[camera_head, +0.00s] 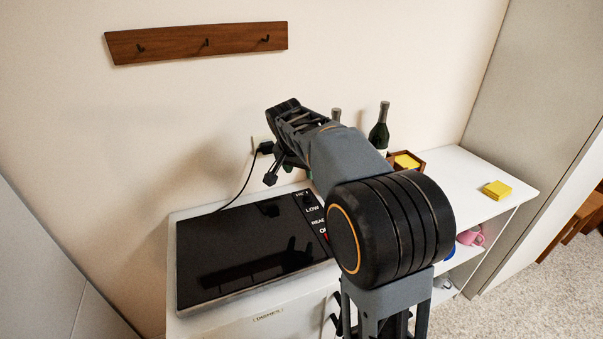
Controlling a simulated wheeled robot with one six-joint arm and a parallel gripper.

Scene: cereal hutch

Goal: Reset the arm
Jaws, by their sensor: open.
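My gripper (272,165) shows at the far end of my arm, in the middle of the head view. It is open, and I see nothing held in it. The arm rises from the bottom right and reaches toward the back wall, above the counter. The gripper hangs above and behind the black cooktop (245,245), near its back right side. The arm hides part of the counter and of the things behind it.
A dark bottle (379,130) and a wooden box (419,157) stand behind my arm. A yellow block (497,190) lies on the white counter (470,170). A pink mug (471,236) sits on a shelf below. A hook rack (197,42) and a black cord (243,183) are at the wall.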

